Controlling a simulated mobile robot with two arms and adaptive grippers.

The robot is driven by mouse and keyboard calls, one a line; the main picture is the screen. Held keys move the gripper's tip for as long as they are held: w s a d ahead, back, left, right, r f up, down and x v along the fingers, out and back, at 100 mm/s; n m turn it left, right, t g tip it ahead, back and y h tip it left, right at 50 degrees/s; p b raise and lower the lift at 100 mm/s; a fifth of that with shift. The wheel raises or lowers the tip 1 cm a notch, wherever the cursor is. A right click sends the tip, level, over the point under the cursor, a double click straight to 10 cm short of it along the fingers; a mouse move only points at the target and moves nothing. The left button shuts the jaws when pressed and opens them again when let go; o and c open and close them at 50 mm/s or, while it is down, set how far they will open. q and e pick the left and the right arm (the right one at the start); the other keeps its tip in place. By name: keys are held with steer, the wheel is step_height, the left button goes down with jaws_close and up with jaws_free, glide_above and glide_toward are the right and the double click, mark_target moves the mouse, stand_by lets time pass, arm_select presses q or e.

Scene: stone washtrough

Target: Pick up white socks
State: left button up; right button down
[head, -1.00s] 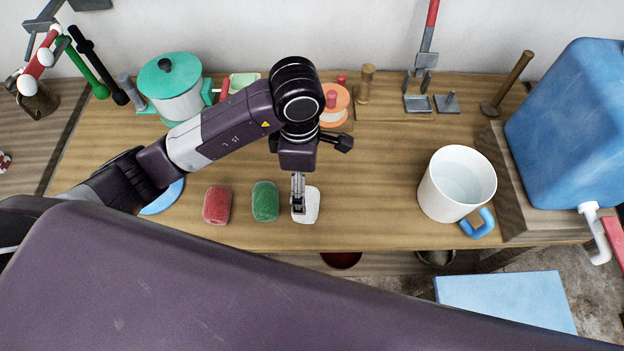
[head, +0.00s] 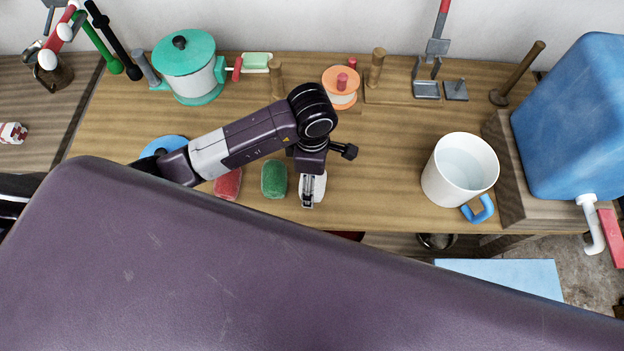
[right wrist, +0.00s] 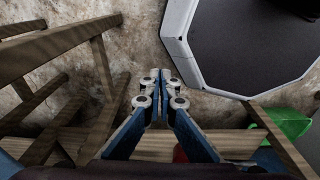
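The white socks (head: 320,186) are a rolled bundle on the wooden table near its front edge, partly hidden by my left gripper. My left gripper (head: 307,200) points down over the bundle, its fingers in front of the bundle's left part. I cannot tell whether the fingers are open or shut on it. A green bundle (head: 274,179) lies just left of the white one, and a red bundle (head: 228,184) lies further left, partly covered by my arm. My right gripper (right wrist: 160,78) shows in the right wrist view with its fingertips together and nothing between them, away from the socks.
A white mug (head: 460,170) with a blue handle and a blue water container (head: 570,115) stand on the right. A teal-lidded pot (head: 190,70) and an orange-topped spool (head: 341,87) stand behind my left arm. The table (head: 385,190) is clear between socks and mug.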

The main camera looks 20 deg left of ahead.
arm_select(q)
steer(key=c, duration=1.2)
arm_select(e)
steer(key=shift+s+d, duration=0.25)
steer(key=shift+s, duration=0.6)
steer(key=shift+f, duration=0.1)
